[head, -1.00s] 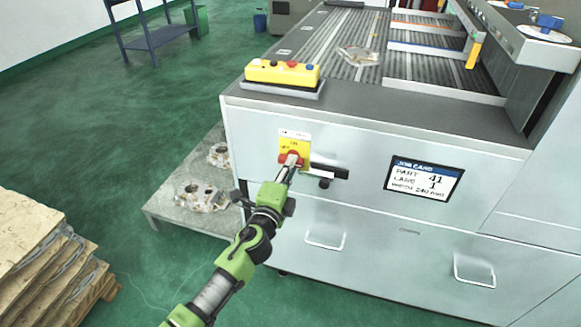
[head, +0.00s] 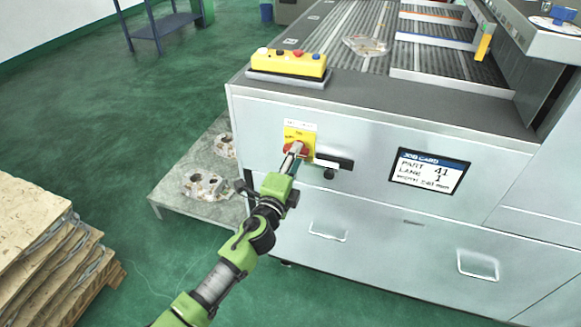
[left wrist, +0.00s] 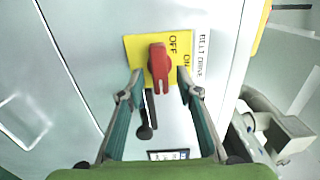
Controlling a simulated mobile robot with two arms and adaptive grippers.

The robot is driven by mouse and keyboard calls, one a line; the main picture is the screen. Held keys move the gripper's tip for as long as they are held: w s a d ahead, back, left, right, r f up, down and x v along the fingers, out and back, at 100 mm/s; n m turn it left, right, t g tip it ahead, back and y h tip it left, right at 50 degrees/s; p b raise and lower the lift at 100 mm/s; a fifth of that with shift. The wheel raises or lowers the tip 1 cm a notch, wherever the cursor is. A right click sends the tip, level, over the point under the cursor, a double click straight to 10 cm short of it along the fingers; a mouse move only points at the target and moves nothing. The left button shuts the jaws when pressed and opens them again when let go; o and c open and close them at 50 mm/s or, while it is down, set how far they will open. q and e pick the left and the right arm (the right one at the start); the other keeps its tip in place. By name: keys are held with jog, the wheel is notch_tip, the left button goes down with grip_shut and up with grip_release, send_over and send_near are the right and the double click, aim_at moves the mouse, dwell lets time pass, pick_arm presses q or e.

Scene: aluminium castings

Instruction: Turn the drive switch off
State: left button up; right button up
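The drive switch is a red rotary handle (left wrist: 158,64) on a yellow plate (left wrist: 135,48) marked OFF and ON, beside a BELT DRIVE label (left wrist: 202,58). In the left wrist view the handle lies upright in the picture, its upper end beside the word OFF. My left gripper (left wrist: 158,94) is open, one finger on each side of the handle, with visible gaps. In the head view my left gripper (head: 298,152) is at the yellow plate (head: 299,132) on the machine front and partly covers the red handle (head: 289,149). My right gripper is not in view.
A dark bar (head: 341,165) sticks out right of the switch. A job card screen (head: 428,172) is further right. A yellow button box (head: 288,63) stands on the machine top. Castings (head: 203,187) lie on a low platform at left. Stacked boards (head: 35,235) stand lower left.

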pick_arm(q)
jog(key=v, duration=1.1)
jog(key=shift+s, duration=0.3)
jog(key=shift+a, duration=0.1)
jog(key=s+a+f+n+g+y, duration=0.1)
jog(key=s+a+f+n+g, duration=0.25)
jog(key=f, duration=0.85)
jog(key=s+a+f+n+g+y, duration=0.2)
jog(key=s+a+f, duration=0.2)
jog(key=f, duration=0.8)
jog(key=s+a+f+n+g+y, duration=0.1)
jog(key=s+a+f+n+g, duration=0.2)
jog(key=f, duration=0.9)
jog(key=s+a+f+n+g+y, duration=0.1)
jog(key=s+a+f+n+g, duration=0.2)
jog(key=s+f, duration=0.6)
jog(key=s+a+f+n+g, duration=0.1)
jog(key=s+a+f+n, duration=0.4)
jog(key=s, duration=0.6)
jog(key=s+f+n+g, duration=0.1)
jog(key=s+f+g, duration=0.1)
jog(key=s, duration=0.7)
jog(key=s+a+f+n+g, duration=0.1)
jog(key=s+f, duration=0.4)
jog(key=s, duration=0.5)
jog(key=shift+s+a+n+g+y, duration=0.25)
jog(key=shift+s+n+g+y, duration=0.1)
jog(key=shift+n, duration=0.1)
